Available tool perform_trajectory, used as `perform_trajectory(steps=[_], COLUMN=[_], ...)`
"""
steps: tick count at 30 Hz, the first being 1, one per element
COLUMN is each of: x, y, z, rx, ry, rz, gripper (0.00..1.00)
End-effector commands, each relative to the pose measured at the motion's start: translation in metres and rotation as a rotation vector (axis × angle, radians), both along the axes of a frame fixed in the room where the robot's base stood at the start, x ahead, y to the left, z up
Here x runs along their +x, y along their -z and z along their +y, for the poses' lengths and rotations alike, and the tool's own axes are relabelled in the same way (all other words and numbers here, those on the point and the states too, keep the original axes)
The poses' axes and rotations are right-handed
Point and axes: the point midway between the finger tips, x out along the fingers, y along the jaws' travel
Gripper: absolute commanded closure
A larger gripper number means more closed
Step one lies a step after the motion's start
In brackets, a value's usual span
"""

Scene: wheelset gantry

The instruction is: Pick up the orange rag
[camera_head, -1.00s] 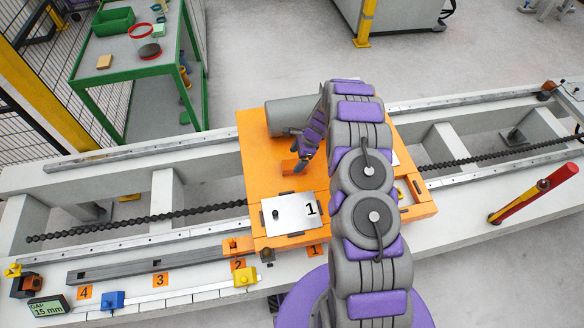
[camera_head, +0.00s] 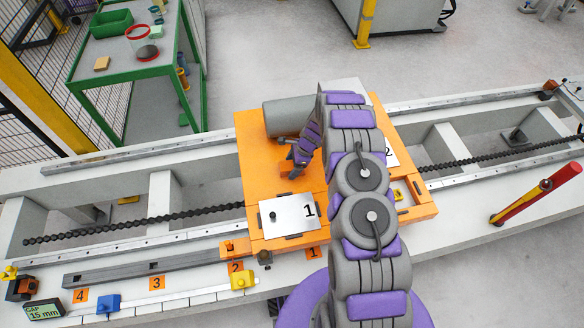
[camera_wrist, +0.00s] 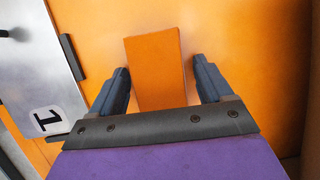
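An orange folded piece (camera_wrist: 157,70), which I take for the orange rag, lies on the orange carriage (camera_wrist: 235,45). It is narrow and blocky and lies close in colour to the carriage. In the wrist view my gripper (camera_wrist: 160,72) is open, with one dark finger on each side of the piece and a small gap beside each. In the head view the piece (camera_head: 291,171) shows small below my gripper (camera_head: 299,157), partly hidden by it. My arm covers the right part of the carriage.
A metal plate marked 1 (camera_head: 291,212) lies on the carriage's front left; a grey cylinder (camera_head: 287,118) lies behind. A plate marked 2 (camera_head: 391,153) is partly hidden by my arm.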

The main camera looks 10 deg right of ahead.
Motion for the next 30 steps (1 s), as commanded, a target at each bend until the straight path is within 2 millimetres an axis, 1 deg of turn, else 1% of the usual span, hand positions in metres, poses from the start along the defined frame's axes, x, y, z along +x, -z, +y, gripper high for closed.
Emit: perform_trajectory(steps=[1,2,13,22,26,30], x=[0.000,0.000,-0.001,0.000,0.000,0.000], y=[0.000,0.000,0.001,0.000,-0.010,-0.028], z=[0.000,0.001,0.001,0.001,0.001,0.001], rx=[-0.001,-0.001,-0.001,-0.001,-0.001,-0.001], ry=[0.000,0.000,-0.002,-0.002,-0.002,-0.002], rz=[0.001,0.001,0.002,0.002,-0.001,-0.001], gripper=[0.27,0.30,0.64,0.65,0.65,0.65])
